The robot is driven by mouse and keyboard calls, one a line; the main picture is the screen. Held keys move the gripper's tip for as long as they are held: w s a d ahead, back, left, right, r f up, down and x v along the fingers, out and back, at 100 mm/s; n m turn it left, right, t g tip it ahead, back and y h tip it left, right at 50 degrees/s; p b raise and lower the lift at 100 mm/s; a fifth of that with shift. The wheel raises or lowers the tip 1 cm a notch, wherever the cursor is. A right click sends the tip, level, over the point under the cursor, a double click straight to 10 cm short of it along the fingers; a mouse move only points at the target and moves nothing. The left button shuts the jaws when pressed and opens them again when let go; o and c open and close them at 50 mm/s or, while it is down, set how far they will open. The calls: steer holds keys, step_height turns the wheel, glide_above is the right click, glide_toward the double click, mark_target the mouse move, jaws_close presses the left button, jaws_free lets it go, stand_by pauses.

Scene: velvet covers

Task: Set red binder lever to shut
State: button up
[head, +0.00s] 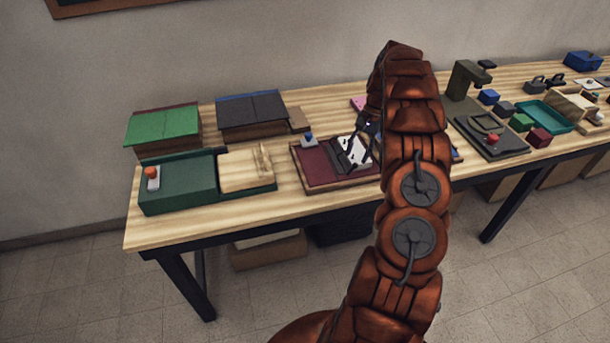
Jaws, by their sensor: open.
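The red binder (313,172) lies as a flat maroon cover with a pale wooden edge near the middle of the table, in the head view. A white piece with dark parts (352,152) is on its right side. I cannot make out the lever or its position there. My gripper (364,142) is at this right part, with its dark fingers small and partly hidden by my arm. It is open, and I see nothing held in it. Whether it touches the binder cannot be told. My arm covers the binder's right end.
A small grey block with a blue top (309,139) sits at the binder's back edge. A green box with an orange-knobbed switch (152,176) stands left. A dark board with a red knob (493,140) and several small blocks are right. Bare wood (215,215) runs along the front left.

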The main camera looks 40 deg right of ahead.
steer(key=shift+b+v, duration=0.45)
steer(key=shift+v, duration=1.05)
steer(key=s+a+r+n+h+b, duration=0.1)
steer(key=s+a+r, duration=0.3)
steer(key=a, duration=0.9)
steer(key=s+a+r+n+g+h+b, duration=0.1)
steer(key=s+a+r+n+b, duration=0.3)
steer(key=a, duration=0.9)
steer(key=shift+a+r+h+b, duration=0.15)
steer(key=shift+r+h+b, duration=0.25)
steer(key=shift+r, duration=0.1)
